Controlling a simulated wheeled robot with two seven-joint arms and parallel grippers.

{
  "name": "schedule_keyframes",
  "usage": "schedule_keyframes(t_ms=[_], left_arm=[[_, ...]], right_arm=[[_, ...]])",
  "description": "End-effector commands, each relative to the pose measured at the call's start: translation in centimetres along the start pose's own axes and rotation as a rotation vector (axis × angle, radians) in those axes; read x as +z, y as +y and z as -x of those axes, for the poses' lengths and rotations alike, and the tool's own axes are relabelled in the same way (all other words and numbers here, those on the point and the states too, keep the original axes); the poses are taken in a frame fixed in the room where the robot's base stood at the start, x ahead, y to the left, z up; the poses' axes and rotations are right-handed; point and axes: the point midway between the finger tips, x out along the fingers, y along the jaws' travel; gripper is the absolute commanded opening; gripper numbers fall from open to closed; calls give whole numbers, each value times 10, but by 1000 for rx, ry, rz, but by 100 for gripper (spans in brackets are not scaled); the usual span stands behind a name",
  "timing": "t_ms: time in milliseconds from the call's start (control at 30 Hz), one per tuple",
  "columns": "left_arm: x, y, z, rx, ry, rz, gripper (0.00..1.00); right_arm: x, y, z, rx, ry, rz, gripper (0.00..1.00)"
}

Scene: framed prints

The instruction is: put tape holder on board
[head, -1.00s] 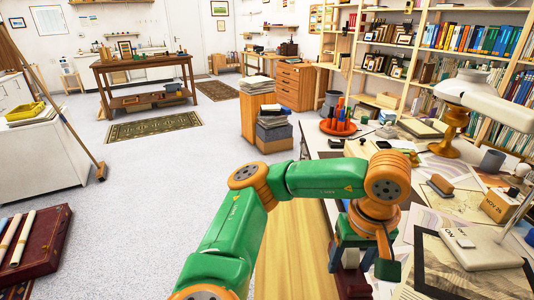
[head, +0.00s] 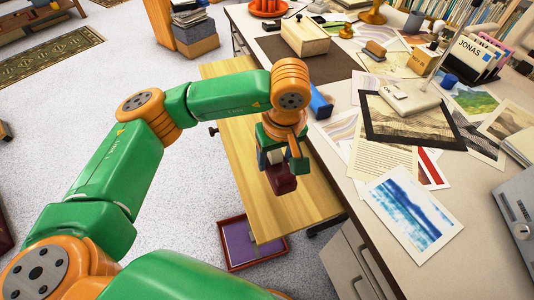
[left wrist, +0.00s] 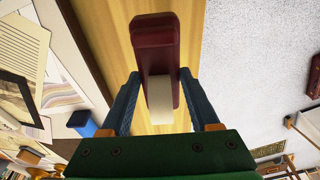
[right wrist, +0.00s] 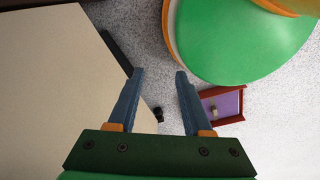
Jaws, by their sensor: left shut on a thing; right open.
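The tape holder (head: 283,181), dark red with a pale cream part, is between the fingers of my left gripper (head: 281,158). It also shows in the left wrist view (left wrist: 155,33), where the left gripper (left wrist: 159,78) is shut on it. The board (head: 239,145) is a long, light wooden plank along the side of the desk. The tape holder is over the board in the picture; I cannot tell whether it touches. The board also shows in the left wrist view (left wrist: 108,20). My right gripper (right wrist: 160,74) is open and empty in the right wrist view.
A red tray with a purple inside (head: 240,245) is low down near the board's front end. The board's far part is clear.

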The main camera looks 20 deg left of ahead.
Motion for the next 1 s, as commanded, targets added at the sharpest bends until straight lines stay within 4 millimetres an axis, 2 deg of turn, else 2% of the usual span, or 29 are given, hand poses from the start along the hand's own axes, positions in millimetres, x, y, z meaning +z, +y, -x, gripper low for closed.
schedule_keyframes(t_ms=[100, 200, 333, 500, 867, 900, 1000], left_arm=[[-20, 4, -32, -5, -3, 5, 0], [-30, 7, -50, -2, -2, 1, 0], [-40, 9, -66, -3, -1, 1, 0], [-36, 9, -93, -2, -1, -3, 0], [-35, 10, -100, 1, 1, -2, 0], [-35, 10, -100, 0, 0, -2, 70], [-35, 10, -99, 0, 0, -2, 92]], right_arm=[[0, 0, 4, 0, 0, 0, 50], [0, 0, 5, 0, 0, 0, 50], [0, 0, 5, 0, 0, 0, 50], [-1, 0, 14, 0, 0, 0, 50], [-1, 0, 8, 0, 0, 0, 50], [-1, 0, 9, 0, 0, 0, 50], [-1, 0, 9, -1, 0, 0, 50]])
